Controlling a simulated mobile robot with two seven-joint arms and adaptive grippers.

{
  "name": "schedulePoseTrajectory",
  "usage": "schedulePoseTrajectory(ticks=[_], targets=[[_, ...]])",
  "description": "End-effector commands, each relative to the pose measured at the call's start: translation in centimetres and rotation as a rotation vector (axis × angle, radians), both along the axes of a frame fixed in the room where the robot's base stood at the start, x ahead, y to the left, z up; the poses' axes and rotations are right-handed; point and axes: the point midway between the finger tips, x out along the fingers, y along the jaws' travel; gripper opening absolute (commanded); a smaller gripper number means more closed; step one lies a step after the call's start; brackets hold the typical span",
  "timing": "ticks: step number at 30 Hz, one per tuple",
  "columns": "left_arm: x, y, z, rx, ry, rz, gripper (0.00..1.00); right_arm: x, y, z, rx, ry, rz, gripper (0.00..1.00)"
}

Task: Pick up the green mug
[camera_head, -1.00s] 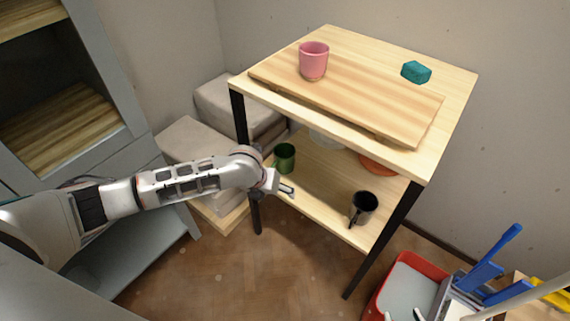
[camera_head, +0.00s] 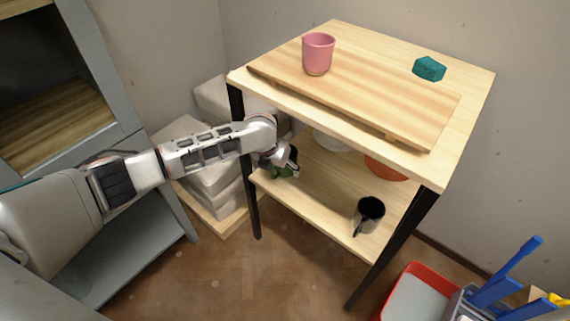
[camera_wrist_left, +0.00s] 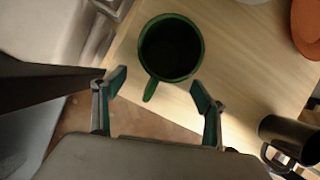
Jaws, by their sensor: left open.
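The green mug (camera_wrist_left: 171,47) stands upright on the lower shelf (camera_head: 318,195) of the wooden stand. In the left wrist view its opening faces the camera and its handle points down toward my gripper. In the head view the green mug (camera_head: 285,170) is partly hidden behind my left gripper (camera_head: 290,162). In the left wrist view the left gripper (camera_wrist_left: 158,87) is open and empty. Its two fingertips lie on either side of the handle, just short of the mug's body. My right gripper is not clearly in view.
A black mug (camera_head: 369,214) stands to the right on the same shelf, with an orange dish (camera_head: 385,170) and a white dish (camera_head: 331,141) behind. A dark post (camera_head: 243,150) is close to my left arm. The upper shelf holds a pink cup (camera_head: 318,54) and a teal block (camera_head: 429,68).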

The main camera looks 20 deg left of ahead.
Motion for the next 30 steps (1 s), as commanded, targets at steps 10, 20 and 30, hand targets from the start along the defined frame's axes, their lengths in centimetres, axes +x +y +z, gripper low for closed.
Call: schedulePoseTrajectory(ticks=[10, 20, 30], targets=[[3.0, -0.4, -3.3, 0.001, 0.009, 0.001, 0.71, -0.1, 0.9, -0.4, 0.026, 0.003, 0.006, 0.4], [3.4, -0.4, -2.9, 0.001, 0.001, 0.0, 0.64, 1.0, 1.3, 0.8, 0.038, -0.029, 0.009, 0.4], [3.4, -0.4, -3.0, 0.0, 0.002, 0.0, 0.21, 0.4, 1.3, 0.0, 0.035, -0.01, 0.01, 0.4]])
